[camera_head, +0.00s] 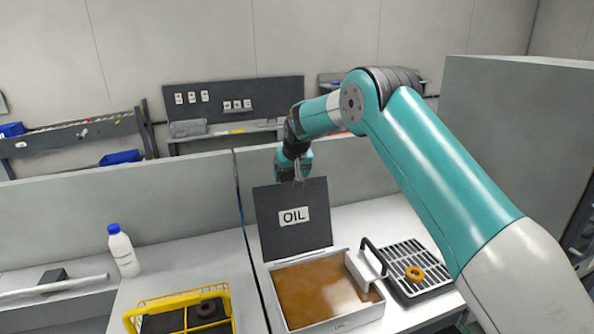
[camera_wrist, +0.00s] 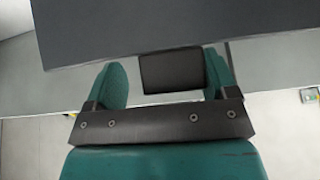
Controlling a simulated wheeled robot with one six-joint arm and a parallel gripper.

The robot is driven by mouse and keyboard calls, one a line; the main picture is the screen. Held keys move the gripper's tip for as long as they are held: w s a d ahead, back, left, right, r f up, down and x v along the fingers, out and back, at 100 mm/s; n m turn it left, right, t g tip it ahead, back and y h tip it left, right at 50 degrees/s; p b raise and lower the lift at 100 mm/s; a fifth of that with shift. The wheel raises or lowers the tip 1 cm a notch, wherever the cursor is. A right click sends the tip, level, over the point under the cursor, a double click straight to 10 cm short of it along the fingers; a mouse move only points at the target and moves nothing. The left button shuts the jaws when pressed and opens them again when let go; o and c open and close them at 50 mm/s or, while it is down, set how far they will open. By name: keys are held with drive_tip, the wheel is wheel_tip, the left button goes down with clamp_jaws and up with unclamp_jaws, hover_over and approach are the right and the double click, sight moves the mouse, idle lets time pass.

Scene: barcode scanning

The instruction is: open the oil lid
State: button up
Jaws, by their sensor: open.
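The oil box (camera_head: 283,317) stands on the table, with brown oil (camera_head: 318,288) showing inside it. Its dark grey lid (camera_head: 290,233), with a white OIL label, stands raised and nearly upright at the back of the box. My gripper (camera_head: 299,182) is at the lid's top edge in the head view. In the wrist view my gripper (camera_wrist: 168,75) is open, with its teal fingers apart and a dark block between them. The dark lid (camera_wrist: 180,25) fills the top of that view. I cannot tell whether the gripper touches the lid.
A black rack (camera_head: 441,287) with an orange ring (camera_head: 414,273) stands right of the box. A black-handled white part (camera_head: 364,268) sits at the box's right side. A yellow basket (camera_head: 150,309) and white bottle (camera_head: 123,253) are left. A partition (camera_head: 100,217) stands behind.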

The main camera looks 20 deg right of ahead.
drive_tip(key=shift+s+a+r+b, duration=0.3)
drive_tip(key=shift+s+a+r, duration=0.05)
drive_tip(key=shift+r, duration=0.25)
drive_tip(key=shift+s+a+r+b, duration=0.25)
drive_tip(key=shift+s+a+r, duration=0.1)
drive_tip(key=shift+r, duration=0.2)
drive_tip(key=b+v, duration=0.4)
drive_tip(key=v, duration=1.1)
drive_tip(key=shift+d+b, duration=0.35)
drive_tip(key=shift+d, duration=0.35)
drive_tip(key=shift+a, duration=0.1)
